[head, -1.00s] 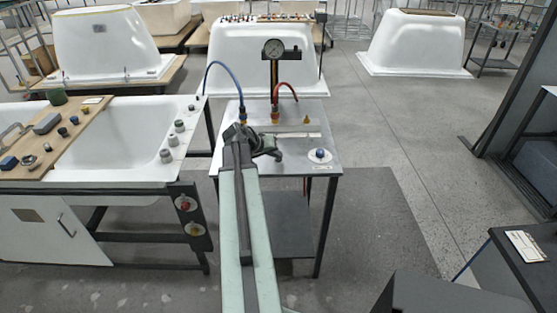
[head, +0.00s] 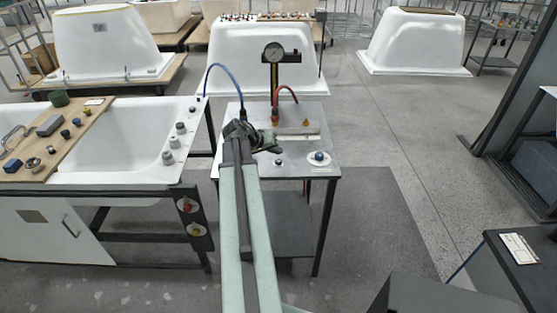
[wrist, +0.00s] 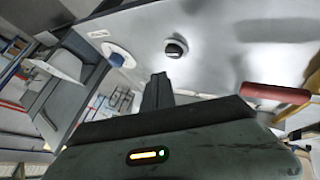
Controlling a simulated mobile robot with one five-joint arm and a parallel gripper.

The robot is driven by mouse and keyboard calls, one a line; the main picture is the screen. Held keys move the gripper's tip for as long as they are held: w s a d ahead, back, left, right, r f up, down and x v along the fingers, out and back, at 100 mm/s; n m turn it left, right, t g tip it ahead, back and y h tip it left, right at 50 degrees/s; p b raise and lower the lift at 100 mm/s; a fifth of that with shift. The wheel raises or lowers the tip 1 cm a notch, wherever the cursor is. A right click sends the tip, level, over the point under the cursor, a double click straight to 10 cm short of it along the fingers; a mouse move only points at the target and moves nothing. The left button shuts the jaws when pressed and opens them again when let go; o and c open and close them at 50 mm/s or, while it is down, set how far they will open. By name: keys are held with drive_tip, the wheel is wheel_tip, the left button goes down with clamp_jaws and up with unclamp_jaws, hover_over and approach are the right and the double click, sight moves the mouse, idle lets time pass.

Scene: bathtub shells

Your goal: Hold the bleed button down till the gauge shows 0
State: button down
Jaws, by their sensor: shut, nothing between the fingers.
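The round pressure gauge (head: 273,52) stands on a dark post at the back of the metal bench; its needle is too small to read. A small dark button (head: 279,161) sits on the bench top, and a blue knob on a white disc (head: 319,158) is to its right. I cannot tell for certain which is the bleed button. In the wrist view the dark button (wrist: 176,46) is beyond my fingertips, with the white disc (wrist: 115,55) to its left. My gripper (head: 272,146) is shut and empty, apart from both; it also shows in the wrist view (wrist: 158,82).
The metal bench (head: 300,172) carries a blue hose (head: 225,68) and a red hose (head: 287,88) near the post. A white tub (head: 125,140) with a wooden board across it stands left. The floor right of the bench (head: 400,150) is clear.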

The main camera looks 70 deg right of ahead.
sight(276, 162)
wheel_tip(276, 162, up, 4)
drive_tip(key=p, duration=0.2)
drive_tip(key=shift+f+p, duration=0.25)
drive_tip(key=shift+p, duration=0.1)
drive_tip(key=shift+f, duration=0.1)
